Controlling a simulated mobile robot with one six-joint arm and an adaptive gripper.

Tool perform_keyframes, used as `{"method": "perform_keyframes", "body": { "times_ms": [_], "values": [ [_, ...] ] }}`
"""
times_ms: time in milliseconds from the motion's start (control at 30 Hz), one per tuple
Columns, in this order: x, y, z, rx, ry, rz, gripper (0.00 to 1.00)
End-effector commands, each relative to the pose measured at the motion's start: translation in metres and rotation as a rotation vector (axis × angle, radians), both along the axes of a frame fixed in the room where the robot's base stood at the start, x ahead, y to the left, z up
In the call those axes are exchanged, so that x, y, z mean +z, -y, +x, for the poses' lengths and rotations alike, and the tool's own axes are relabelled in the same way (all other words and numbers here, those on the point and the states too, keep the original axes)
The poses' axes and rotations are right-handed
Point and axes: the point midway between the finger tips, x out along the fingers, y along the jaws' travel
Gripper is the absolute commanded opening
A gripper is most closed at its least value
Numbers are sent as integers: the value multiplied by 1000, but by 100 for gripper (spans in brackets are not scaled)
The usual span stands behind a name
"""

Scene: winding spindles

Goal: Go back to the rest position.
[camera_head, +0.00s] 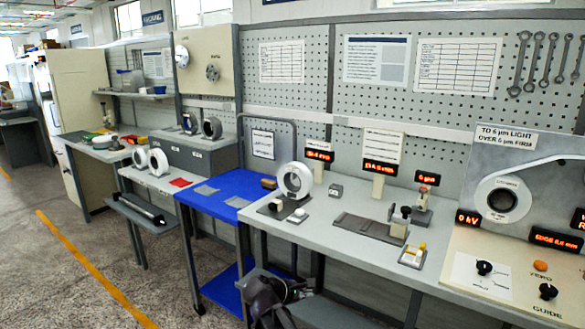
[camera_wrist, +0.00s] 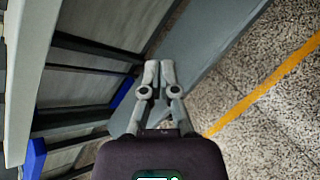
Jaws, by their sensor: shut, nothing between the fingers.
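My gripper (camera_wrist: 159,66) shows in the wrist view with its two grey fingers together at the tips and nothing between them. It hangs over a grey surface, with the speckled floor to the right. In the head view a dark part of my arm (camera_head: 272,298) shows at the bottom middle, in front of the grey bench (camera_head: 330,205) and below its top. The fingertips cannot be made out there.
A blue cart (camera_head: 228,208) stands left of the grey bench; blue parts also show in the wrist view (camera_wrist: 36,158). The bench carries a white ring-shaped spool (camera_head: 295,180) and several small fixtures. A control panel (camera_head: 510,265) is at right. Open floor (camera_head: 60,285) lies at left.

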Motion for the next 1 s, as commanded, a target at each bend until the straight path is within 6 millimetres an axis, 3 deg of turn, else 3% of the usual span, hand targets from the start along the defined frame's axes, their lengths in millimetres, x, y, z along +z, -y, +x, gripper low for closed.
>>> {"method": "perform_keyframes", "body": {
  "times_ms": [33,100,400,600,1000],
  "values": [
    [-8,18,-9,-66,6,72,0],
    [-20,36,-18,-158,18,174,0],
    [-60,94,-65,-591,64,576,0],
    [-77,117,-98,-902,91,806,0],
    [-86,132,-135,-1303,108,1053,0]
  ]
}}
